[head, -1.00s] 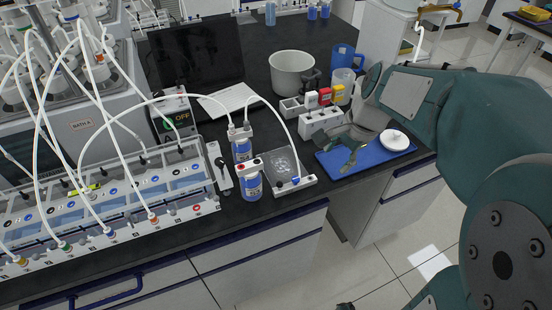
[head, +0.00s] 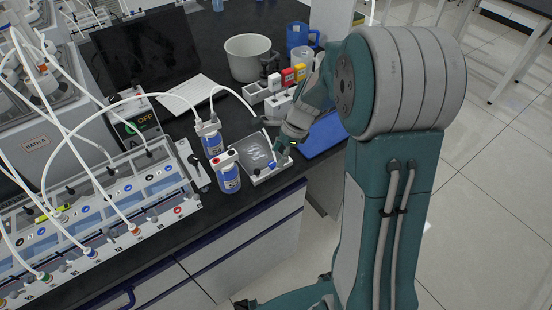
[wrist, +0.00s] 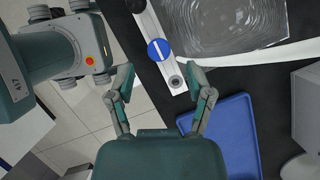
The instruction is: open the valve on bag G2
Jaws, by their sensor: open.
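The clear gas bag (head: 256,151) lies flat at the front edge of the black bench, with a white tube running to it. In the wrist view the bag (wrist: 228,24) is at the top right, along a white strip. A round blue valve knob (wrist: 158,49) with a white line across it sits on that strip. My gripper (wrist: 160,88) is open and empty, its fingers spread to either side below the knob, not touching it. In the head view my gripper (head: 273,137) is at the bag's right side. I cannot read a label on the bag.
Two blue-labelled bottles (head: 227,172) stand left of the bag. A blue tray (wrist: 228,140) lies to the right, beside my right finger. A rack with coloured blocks (head: 288,76) and a grey pot (head: 248,57) stand behind. Open floor lies in front of the bench.

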